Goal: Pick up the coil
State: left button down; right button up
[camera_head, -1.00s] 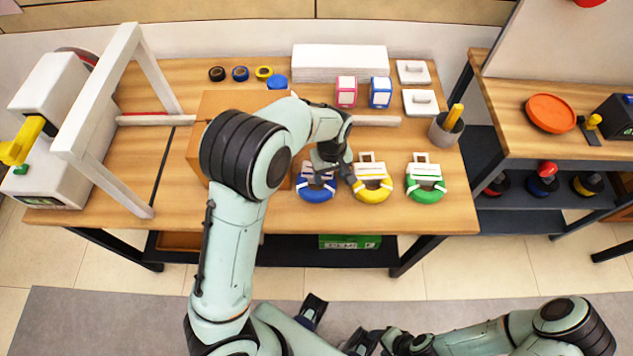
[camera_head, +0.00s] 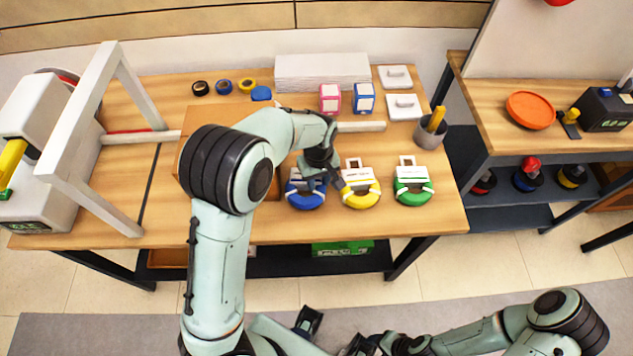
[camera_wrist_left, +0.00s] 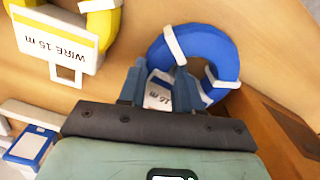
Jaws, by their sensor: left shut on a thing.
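Three wire coils lie in a row on the wooden workbench: a blue coil (camera_head: 305,198), a yellow coil (camera_head: 360,196) and a green coil (camera_head: 412,192). Each has a white label and white bands. My left gripper (camera_head: 324,184) is low at the blue coil. In the left wrist view, its fingers (camera_wrist_left: 158,88) are on either side of the white label of the blue coil (camera_wrist_left: 212,50), shut on it. The yellow coil (camera_wrist_left: 100,30) is beside it at the upper left. My right gripper is low at the bottom of the head view, its jaws unclear.
A brown box (camera_head: 192,150) stands left of the coils. Behind are tape rolls (camera_head: 224,87), a pink box (camera_head: 330,98), a blue box (camera_head: 364,98) and a white stack (camera_head: 322,70). A grey cup (camera_head: 430,134) stands right. The bench's front strip is clear.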

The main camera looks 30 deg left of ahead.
aim_at(318, 182)
pick_arm(q)
notch_tip(318, 182, up, 19)
jog(key=p, duration=0.2)
jog(key=shift+f, duration=0.2)
pick_arm(e)
jog(key=r, duration=0.1)
jog(key=w+r, duration=0.1)
jog(key=r, duration=0.1)
jog(key=shift+w+r, duration=0.1)
jog(key=shift+w, duration=0.25)
